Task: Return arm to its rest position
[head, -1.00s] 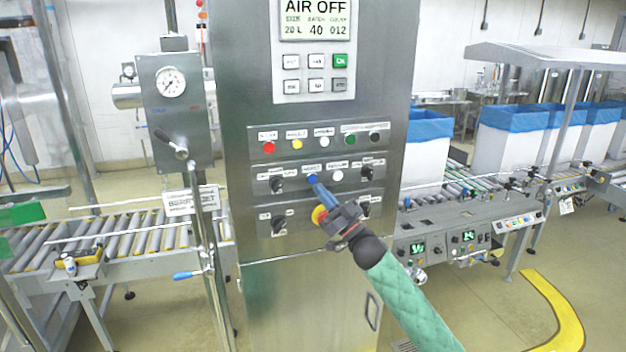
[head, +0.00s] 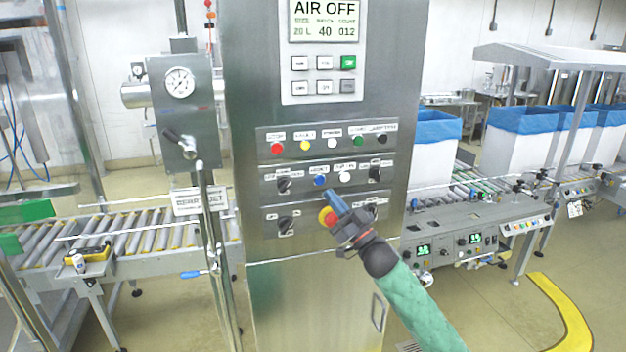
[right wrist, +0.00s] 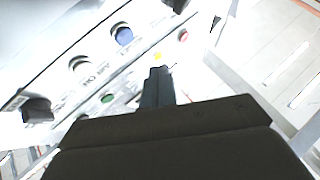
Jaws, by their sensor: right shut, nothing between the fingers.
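My right gripper (head: 333,202) is shut and empty. The fingers seem apart from that button. My right arm, in a green quilted sleeve, comes in from the lower right. In the right wrist view, the dark closed fingers (right wrist: 157,88) point toward the panel, with the blue button (right wrist: 124,36) up and to the left. My left gripper is not in view.
A red and yellow emergency knob (head: 327,216) is close beside the fingers. Black rotary switches (head: 284,186) stick out of the panel. A roller conveyor (head: 140,240) is at left. Boxes with blue liners (head: 525,120) stand at right. A post with a valve handle (head: 207,235) stands left of the cabinet.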

